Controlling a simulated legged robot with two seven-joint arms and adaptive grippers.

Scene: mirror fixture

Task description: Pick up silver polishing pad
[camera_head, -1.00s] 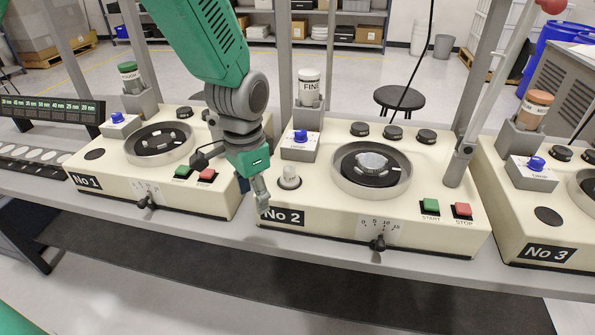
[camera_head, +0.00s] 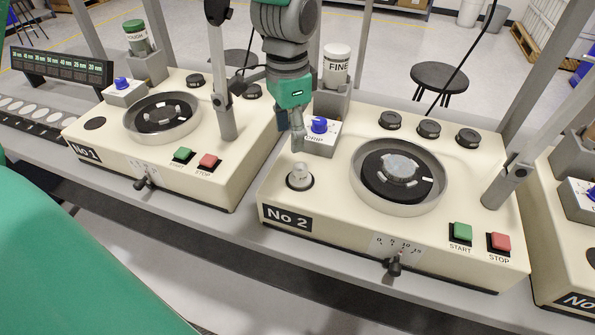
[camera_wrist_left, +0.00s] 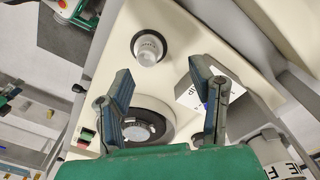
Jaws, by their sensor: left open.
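A small silver-grey cylinder (camera_head: 300,177) stands on a dark round spot at the left of machine No 2. A flat silver piece (camera_head: 400,168) lies on the dark disc inside the round basin (camera_head: 362,190) of that machine. I cannot tell for sure which one is the polishing pad. My left gripper (camera_head: 297,140) is open and empty, just above and behind the cylinder in the head view. In the left wrist view its spread fingers (camera_wrist_left: 160,78) point toward the cylinder (camera_wrist_left: 148,48), which is outside them. My right gripper is out of view.
A blue-knobbed box (camera_head: 320,132) and the FINE bottle (camera_head: 337,66) stand close behind my left gripper. Machine No 1 (camera_head: 215,185) is to the left with a grey upright post (camera_head: 226,115). Another grey post (camera_head: 508,180) stands right of the basin.

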